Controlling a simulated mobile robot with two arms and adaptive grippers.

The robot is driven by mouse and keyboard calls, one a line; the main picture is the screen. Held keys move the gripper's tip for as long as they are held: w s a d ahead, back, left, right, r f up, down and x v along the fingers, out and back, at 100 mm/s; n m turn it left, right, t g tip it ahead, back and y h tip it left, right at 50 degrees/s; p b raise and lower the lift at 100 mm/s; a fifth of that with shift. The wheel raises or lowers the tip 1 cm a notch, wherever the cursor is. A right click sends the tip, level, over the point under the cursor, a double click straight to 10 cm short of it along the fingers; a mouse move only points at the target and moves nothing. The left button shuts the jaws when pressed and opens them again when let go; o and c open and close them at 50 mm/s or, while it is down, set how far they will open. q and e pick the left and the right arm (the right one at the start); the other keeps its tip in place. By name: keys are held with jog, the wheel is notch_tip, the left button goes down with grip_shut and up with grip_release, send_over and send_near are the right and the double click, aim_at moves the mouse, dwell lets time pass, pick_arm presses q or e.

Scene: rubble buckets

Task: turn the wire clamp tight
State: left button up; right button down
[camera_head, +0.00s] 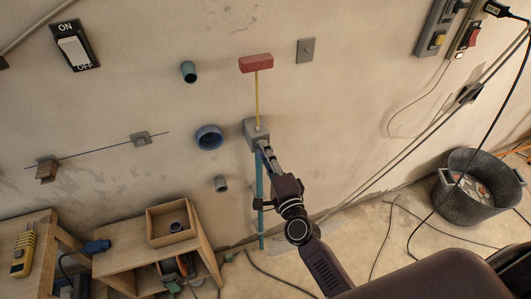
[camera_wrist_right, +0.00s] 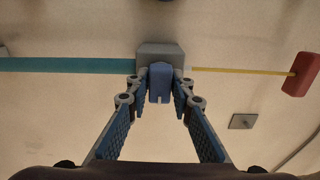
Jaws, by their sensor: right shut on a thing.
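A grey block (camera_head: 251,131) is on the wall, with a yellow rod (camera_head: 257,98) running up from it to a red block (camera_head: 256,63) and a teal pipe (camera_head: 260,185) running down. My right gripper (camera_head: 264,149) is at this block. In the wrist view the right gripper (camera_wrist_right: 159,88) is shut on a blue tab (camera_wrist_right: 160,76) at the front of the grey block (camera_wrist_right: 158,53). A thin dark wire on the wall at left passes a small grey piece (camera_head: 140,138). I cannot tell which piece is the wire clamp. My left gripper is out of view.
Blue and green pipe ends (camera_head: 209,138) stick out of the wall. A wooden bench (camera_head: 125,262) with a box (camera_head: 170,225) stands at lower left. A dark bucket (camera_head: 468,205) with rubble stands at right. Black cables lie on the floor.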

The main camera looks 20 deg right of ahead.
jog(key=c, duration=1.8)
grip_release()
jog(key=shift+o, duration=0.2)
jog(key=s, duration=1.2)
jog(key=shift+d, duration=0.25)
jog(key=s+f+n+g, duration=0.3)
jog(key=f+n, duration=0.1)
jog(key=f, duration=0.6)
jog(key=s+a+f+n+g+y, duration=0.1)
jog(key=s+f+n+g, duration=0.15)
jog(key=f, duration=0.75)
jog(key=s+f+n+g, duration=0.2)
jog(key=s+f+n, duration=0.2)
jog(key=f, duration=0.7)
jog(key=s+d+f+n+g, duration=0.2)
jog(key=s+f, duration=0.4)
jog(key=s, duration=0.3)
jog(key=s+d+f+n+g+h, duration=0.1)
jog(key=s+d+f+n+g, duration=0.1)
jog(key=s+f+n+g, duration=0.2)
jog(key=s+d+f+n+g, duration=0.2)
jog(key=s+f, duration=0.8)
jog(key=s, duration=0.6)
jog(key=shift+d+n+g+h, duration=0.3)
jog(key=shift+n+g, duration=0.45)
jog(key=shift+n, duration=0.2)
